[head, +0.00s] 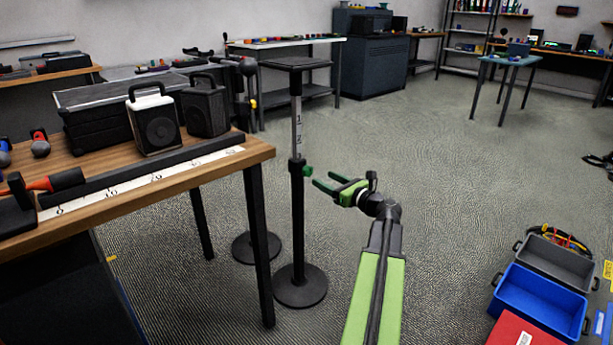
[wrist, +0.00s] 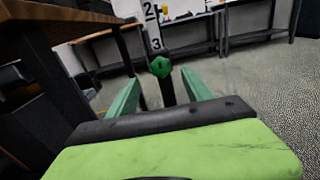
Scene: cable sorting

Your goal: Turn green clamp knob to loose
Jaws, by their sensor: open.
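The green clamp knob (head: 308,170) sits on the side of a black stand's pole (head: 297,220), just below a white numbered scale (head: 298,130). My gripper (head: 324,181) is open, its two green fingers pointing at the knob from the right, close to it. In the wrist view the knob (wrist: 161,67) shows ahead, between and beyond the fingertips of my gripper (wrist: 160,85). A small gap seems to lie between fingers and knob. The scale (wrist: 153,25) rises above the knob there. The knob's turn position cannot be told.
A wooden table (head: 255,150) with speakers (head: 155,118) and a ruler strip (head: 150,182) stands close on the left. The stand's round base (head: 300,287) is on the floor. A blue crate (head: 540,300) lies at the lower right.

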